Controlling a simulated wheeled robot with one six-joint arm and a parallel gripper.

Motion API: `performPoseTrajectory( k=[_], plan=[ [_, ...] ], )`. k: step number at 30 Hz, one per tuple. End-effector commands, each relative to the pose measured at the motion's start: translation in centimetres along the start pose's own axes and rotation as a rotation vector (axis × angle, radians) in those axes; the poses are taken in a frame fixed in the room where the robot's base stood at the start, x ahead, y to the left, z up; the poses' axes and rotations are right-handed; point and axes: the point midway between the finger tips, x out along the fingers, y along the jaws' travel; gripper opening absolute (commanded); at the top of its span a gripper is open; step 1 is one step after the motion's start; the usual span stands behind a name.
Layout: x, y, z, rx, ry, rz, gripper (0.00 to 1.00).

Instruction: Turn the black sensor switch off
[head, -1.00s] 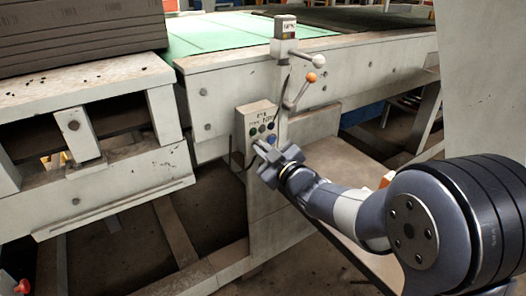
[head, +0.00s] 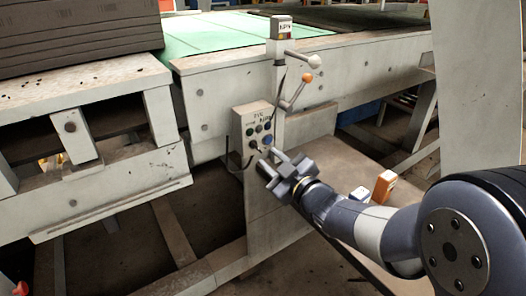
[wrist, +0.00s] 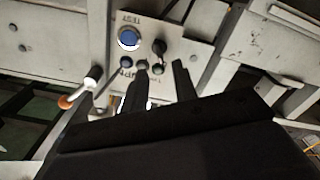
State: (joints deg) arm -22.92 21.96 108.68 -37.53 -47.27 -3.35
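A grey control box (head: 251,122) is fixed to the machine's post in the head view. It carries a row of small dark buttons, a blue button (head: 267,140) at lower right and the black switch (head: 253,145) at lower left. In the wrist view the panel appears upside down, with the black switch (wrist: 158,47) right of the blue button (wrist: 129,38). My gripper (head: 269,158) is just below and in front of the box, apparently clear of the switch. Its two fingers (wrist: 160,82) are apart with nothing between them. The switch's exact setting is too small to tell.
Two levers, with a white knob (head: 314,60) and an orange knob (head: 307,78), stick out above the box. A dark cable hangs at the box's left. An orange-and-white item (head: 384,186) lies on the lower shelf (head: 345,160) to the right.

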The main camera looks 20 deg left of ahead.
Motion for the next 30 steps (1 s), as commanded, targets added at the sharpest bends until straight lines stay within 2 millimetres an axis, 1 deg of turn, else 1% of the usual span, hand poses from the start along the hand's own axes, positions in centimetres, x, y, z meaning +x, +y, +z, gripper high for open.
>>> performPoseTrajectory(
  k=[1,6,9,12,23,26,30],
  plan=[
    [-1.1,0.1,-0.1,0.000,-0.002,0.002,0.27],
    [-3.6,0.1,-0.1,-0.001,-0.001,0.001,0.27],
    [-4.5,0.1,0.0,0.000,-0.001,0.001,0.27],
    [-4.9,0.0,0.0,0.000,-0.001,0.000,0.27],
    [-4.8,0.0,0.0,0.000,0.000,-0.001,0.27],
    [-4.2,0.0,0.1,0.000,0.000,-0.001,0.27],
    [-2.2,-0.1,0.1,0.000,0.001,-0.003,0.27]
  ],
)
